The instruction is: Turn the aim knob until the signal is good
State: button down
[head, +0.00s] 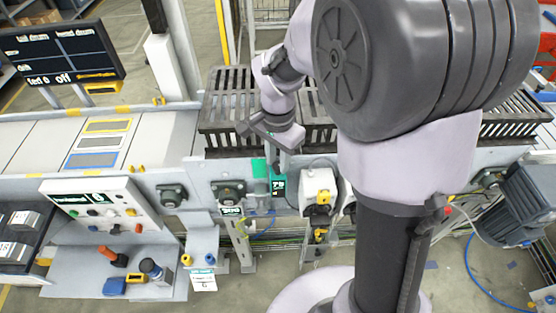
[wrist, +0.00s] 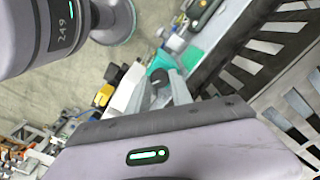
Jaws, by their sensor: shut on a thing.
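The sensor unit with a small teal display (head: 278,185) sits on the front rail of the conveyor in the head view. Its display seems to read 79, though the digits are small. My gripper (head: 283,167) points down just above and behind this display. In the wrist view my gripper (wrist: 166,78) has its fingers close together beside a teal-green part (wrist: 160,62). The fingers are shut on the aim knob, which they and the gripper body mostly hide. I cannot make out the knob's angle.
A dark slatted conveyor grate (head: 228,112) lies right behind the gripper. A white box with a yellow switch (head: 319,192) stands close on the right. A terminal panel (head: 98,207) and a tool shelf (head: 120,275) are at left. A black display board (head: 62,56) is at upper left.

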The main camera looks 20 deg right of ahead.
aim_at(278, 165)
jog(key=shift+m, duration=0.6)
jog(key=c, duration=1.1)
grip_release()
jog(key=shift+c, duration=0.2)
notch_tip(278, 165, up, 18)
jog(key=p, duration=0.5)
jog(key=shift+f, duration=0.25)
